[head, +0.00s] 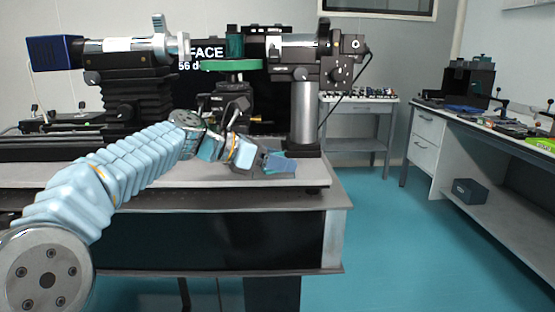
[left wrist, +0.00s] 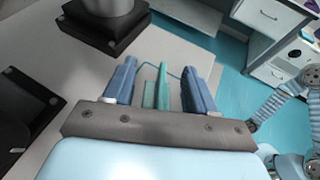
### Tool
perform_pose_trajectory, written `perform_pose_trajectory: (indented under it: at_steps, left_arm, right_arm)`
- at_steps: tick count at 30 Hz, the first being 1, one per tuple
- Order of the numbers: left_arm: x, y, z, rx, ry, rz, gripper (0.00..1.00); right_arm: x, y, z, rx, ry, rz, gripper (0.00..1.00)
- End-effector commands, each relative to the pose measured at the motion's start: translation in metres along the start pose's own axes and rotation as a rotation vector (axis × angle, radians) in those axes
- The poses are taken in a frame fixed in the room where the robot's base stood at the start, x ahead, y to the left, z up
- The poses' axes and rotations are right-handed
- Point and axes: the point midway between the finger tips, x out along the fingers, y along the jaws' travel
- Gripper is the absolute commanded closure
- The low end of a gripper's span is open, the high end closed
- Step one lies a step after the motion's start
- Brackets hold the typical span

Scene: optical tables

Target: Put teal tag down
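My left gripper (head: 277,161) reaches over the right front part of the optical table (head: 190,176), low and close to its top. In the left wrist view its two blue fingers (left wrist: 160,88) are spread apart. The teal tag (left wrist: 162,86) lies between them, with visible gaps to both fingers. In the head view the teal tag (head: 282,165) shows partly behind the fingers, at the table top. Whether it touches the surface is hard to tell. My right gripper is not visible.
A black post base (left wrist: 104,28) stands close to the left of the fingers. Optical instruments (head: 130,80) fill the back of the table. The table's right edge (head: 335,188) is near. A side bench (head: 480,120) stands at right beyond open floor.

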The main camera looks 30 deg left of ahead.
Motion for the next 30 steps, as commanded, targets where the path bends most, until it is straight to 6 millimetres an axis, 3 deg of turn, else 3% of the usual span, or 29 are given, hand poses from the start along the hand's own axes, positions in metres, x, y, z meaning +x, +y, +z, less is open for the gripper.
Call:
perform_pose_trajectory:
  at_steps: [10, 21, 25, 30]
  left_arm:
    - [-0.009, 0.001, 0.003, 0.000, -0.001, 0.002, 0.44]
    - [-0.090, 0.001, 0.004, 0.001, -0.002, 0.003, 0.44]
    - [-0.110, 0.000, 0.003, 0.001, -0.001, 0.002, 0.44]
    - [-0.121, 0.000, 0.003, 0.000, 0.000, 0.001, 0.44]
  right_arm:
    - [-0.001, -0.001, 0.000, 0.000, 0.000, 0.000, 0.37]
    - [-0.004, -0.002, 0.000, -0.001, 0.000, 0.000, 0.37]
    - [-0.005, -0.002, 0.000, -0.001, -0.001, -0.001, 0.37]
    - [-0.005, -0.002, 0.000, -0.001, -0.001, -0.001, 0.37]
